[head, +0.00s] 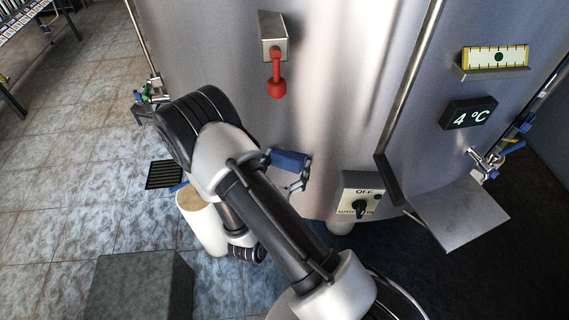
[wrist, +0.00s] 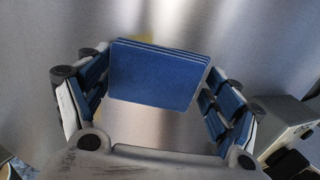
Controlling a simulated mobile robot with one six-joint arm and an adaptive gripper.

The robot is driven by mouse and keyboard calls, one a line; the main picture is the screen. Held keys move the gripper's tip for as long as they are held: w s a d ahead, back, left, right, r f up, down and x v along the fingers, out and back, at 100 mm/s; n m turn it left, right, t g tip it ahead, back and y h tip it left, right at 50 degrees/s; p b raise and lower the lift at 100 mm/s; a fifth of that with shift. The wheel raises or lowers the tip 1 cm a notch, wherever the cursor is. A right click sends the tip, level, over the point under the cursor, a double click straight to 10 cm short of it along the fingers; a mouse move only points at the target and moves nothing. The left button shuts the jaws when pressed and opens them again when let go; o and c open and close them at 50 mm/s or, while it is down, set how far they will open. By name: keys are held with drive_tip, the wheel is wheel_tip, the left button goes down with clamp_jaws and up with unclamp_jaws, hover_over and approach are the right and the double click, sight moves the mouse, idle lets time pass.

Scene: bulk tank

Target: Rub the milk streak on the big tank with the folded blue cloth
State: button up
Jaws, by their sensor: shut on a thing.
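The big tank (head: 340,70) is a shiny steel wall filling the middle of the head view. My gripper (head: 287,168) is shut on the folded blue cloth (head: 291,160), low in front of the tank. In the wrist view the cloth (wrist: 158,78) is a flat, layered blue pad between the two fingers, with the tank wall (wrist: 235,40) behind it. I cannot tell whether the cloth touches the steel. A faint yellowish patch (wrist: 142,38) shows at the cloth's upper edge; I cannot tell if it is the milk streak. The cloth hides the wall behind it.
A switch box marked OFF (head: 362,195) is right of my gripper. A red-handled lever (head: 276,85) is above it. A steel shelf (head: 455,213) juts out at right. A cream cylinder (head: 203,222) and grey block (head: 140,285) stand at lower left.

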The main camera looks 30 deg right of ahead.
sight(257, 142)
drive_tip(key=shift+r+p, duration=0.3)
drive_tip(key=shift+r, duration=0.4)
drive_tip(key=shift+w+a+f+b, duration=0.15)
drive_tip(key=shift+w+a+b, duration=0.55)
drive_tip(key=shift+w+a, duration=3.1)
drive_tip(key=shift+w+d, duration=0.1)
drive_tip(key=v, duration=0.6)
drive_tip(key=v, duration=0.3)
